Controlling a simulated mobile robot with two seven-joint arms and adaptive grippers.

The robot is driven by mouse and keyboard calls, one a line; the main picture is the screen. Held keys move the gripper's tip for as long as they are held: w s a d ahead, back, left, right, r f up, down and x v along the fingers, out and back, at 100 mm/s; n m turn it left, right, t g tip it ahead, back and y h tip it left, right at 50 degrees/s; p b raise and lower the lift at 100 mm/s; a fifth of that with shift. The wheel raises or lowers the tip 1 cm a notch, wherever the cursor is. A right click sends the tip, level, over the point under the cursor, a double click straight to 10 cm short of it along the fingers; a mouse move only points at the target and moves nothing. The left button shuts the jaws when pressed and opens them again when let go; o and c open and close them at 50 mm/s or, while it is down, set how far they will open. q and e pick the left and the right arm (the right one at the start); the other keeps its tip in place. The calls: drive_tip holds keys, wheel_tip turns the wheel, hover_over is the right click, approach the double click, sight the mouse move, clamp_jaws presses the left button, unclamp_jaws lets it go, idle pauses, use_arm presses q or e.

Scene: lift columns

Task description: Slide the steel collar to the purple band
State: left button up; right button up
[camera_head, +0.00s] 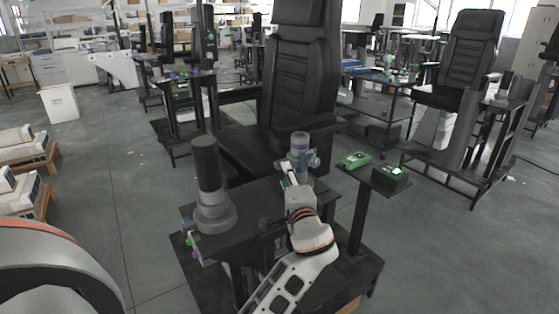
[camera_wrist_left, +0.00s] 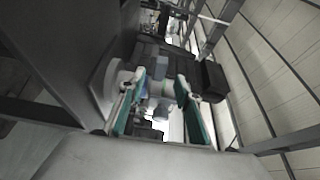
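A short grey lift column (camera_head: 301,146) stands at the table's back right, with a purple-tinted band (camera_head: 300,137) near its top. A blue-grey steel collar (camera_head: 313,158) sits around it below the band, a part jutting right. My left gripper (camera_head: 288,174) is in front of the column at about collar height, its arm coming up from below and hiding the column's lower part. In the left wrist view its teal fingers (camera_wrist_left: 159,105) are apart, with a blue-grey rounded part (camera_wrist_left: 161,88) seen between them. Whether they touch the collar I cannot tell. My right gripper is out of view.
A thick dark column (camera_head: 207,165) with a wide grey base (camera_head: 214,216) stands left on the black table (camera_head: 250,205). A black seat (camera_head: 300,85) is close behind. A side stand (camera_head: 377,179) at right carries a green device (camera_head: 355,160) and a black box (camera_head: 391,177).

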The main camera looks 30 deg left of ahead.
use_arm(q)
drive_tip(key=shift+x, duration=3.8)
clamp_jaws()
